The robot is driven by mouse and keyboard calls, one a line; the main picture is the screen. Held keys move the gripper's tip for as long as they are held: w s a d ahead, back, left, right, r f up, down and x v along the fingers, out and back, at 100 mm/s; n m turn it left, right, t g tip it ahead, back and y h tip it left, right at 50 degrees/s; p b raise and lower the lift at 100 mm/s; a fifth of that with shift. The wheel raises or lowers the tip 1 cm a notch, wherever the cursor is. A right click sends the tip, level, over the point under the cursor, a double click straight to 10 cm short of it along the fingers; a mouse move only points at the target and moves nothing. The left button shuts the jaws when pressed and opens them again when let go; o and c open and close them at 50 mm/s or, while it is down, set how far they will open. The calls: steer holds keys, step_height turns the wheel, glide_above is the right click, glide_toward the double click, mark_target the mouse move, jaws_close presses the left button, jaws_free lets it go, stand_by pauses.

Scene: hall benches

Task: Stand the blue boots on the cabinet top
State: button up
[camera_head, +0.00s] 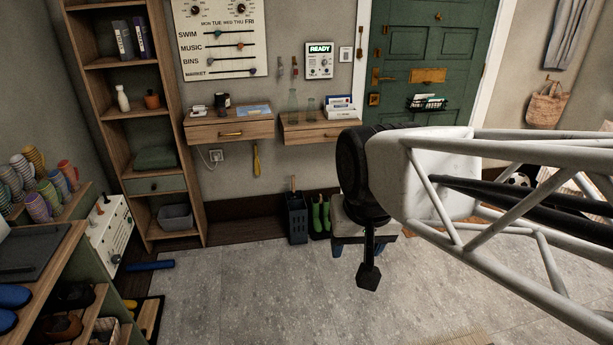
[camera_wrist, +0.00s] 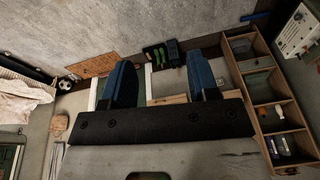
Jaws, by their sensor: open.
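No tall blue boots stand out in either view. Blue footwear (camera_head: 14,296) sits on the wooden unit at lower left in the head view, partly cut off; I cannot tell whether it is boots or shoes. A wooden top (camera_head: 62,246) at the left edge carries a dark flat tray; I cannot tell whether it is the cabinet top. My gripper (camera_head: 368,277) hangs in mid-air, empty, right of the green boots in the picture. In the wrist view my gripper (camera_wrist: 160,68) has its blue fingers apart.
A tall open shelf (camera_head: 193,160) stands at the back left. Two wall drawers (camera_head: 230,132) hang beside it. A blue cylinder (camera_head: 150,266) lies on the floor. Stacked cups (camera_head: 40,205) crowd the left. A stool (camera_head: 345,225) is behind my gripper. The grey floor (camera_head: 240,290) is mostly clear.

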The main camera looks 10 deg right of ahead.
steer(key=shift+n, duration=0.6)
steer(key=s, duration=0.1)
steer(key=s+d+f, duration=0.2)
steer(key=shift+s+d, duration=0.15)
steer(key=shift+s, duration=0.25)
stand_by(0.6)
